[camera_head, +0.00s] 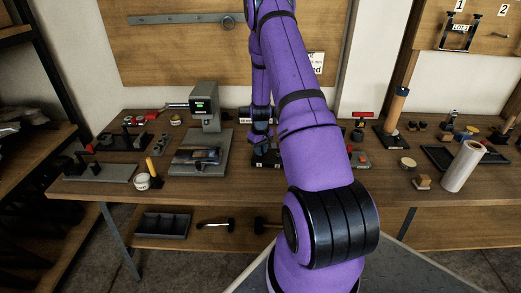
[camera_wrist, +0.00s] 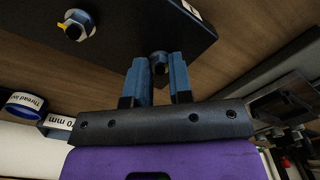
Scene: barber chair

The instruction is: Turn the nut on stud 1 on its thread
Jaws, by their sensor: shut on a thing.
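In the wrist view, the blue fingers of my gripper (camera_wrist: 158,74) are shut on a dark hex nut (camera_wrist: 159,57) at the edge of a dark plate (camera_wrist: 130,22). The nut sits between the fingertips, and its lower part is hidden by them. A second nut (camera_wrist: 77,24), on a stud with a yellow tip, stands to the left on the same plate. I cannot read which stud number belongs to the held nut. In the head view, my arm hides most of the plate and the nuts.
In the head view, a grey stand (camera_head: 205,108) is left of my arm on the bench, and a white roll (camera_head: 462,166) stands at the right.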

